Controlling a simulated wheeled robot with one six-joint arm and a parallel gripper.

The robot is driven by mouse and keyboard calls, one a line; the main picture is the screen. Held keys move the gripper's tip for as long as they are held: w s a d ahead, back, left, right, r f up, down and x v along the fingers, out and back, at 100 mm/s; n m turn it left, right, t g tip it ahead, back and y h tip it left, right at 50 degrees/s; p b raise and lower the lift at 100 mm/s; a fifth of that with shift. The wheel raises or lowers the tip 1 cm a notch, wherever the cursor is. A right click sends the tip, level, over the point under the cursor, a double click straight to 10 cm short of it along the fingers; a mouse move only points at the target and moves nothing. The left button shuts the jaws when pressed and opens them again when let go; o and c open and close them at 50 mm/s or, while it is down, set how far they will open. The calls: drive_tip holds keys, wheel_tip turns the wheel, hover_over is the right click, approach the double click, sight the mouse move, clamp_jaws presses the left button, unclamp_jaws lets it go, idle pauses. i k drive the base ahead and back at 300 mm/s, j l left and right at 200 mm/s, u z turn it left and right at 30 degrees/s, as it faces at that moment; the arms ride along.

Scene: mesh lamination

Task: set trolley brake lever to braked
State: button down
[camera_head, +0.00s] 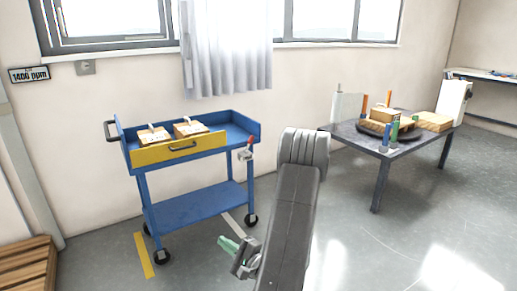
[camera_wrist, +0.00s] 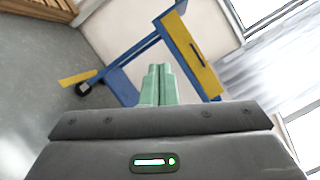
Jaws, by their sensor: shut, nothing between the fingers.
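The blue trolley (camera_head: 193,205) stands by the wall, with a yellow drawer front (camera_head: 178,148). A lever with a red tip (camera_head: 250,140) sits on a light bracket (camera_head: 245,155) at the trolley's right front corner and points upward. My gripper (camera_head: 221,240), with green fingers, is shut and empty, low in front of the trolley and below the lever, apart from it. In the wrist view the closed fingers (camera_wrist: 158,72) point toward the tilted trolley (camera_wrist: 135,52). I cannot make out the lever there.
Two wooden blocks (camera_head: 189,128) sit on the trolley top. A dark table (camera_head: 350,133) with a turntable and wooden pieces stands at the right. A wooden pallet (camera_head: 27,265) is at the lower left. Open floor (camera_head: 400,240) lies at the front right.

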sight(251, 138)
drive_tip(key=i+l, duration=0.2)
drive_tip(key=i, duration=0.35)
drive_tip(key=i+l, duration=0.25)
drive_tip(key=i, duration=0.25)
drive_tip(key=i+l+z, duration=0.1)
drive_tip(key=i, duration=0.4)
drive_tip(key=i+l, duration=0.25)
drive_tip(key=i, duration=0.3)
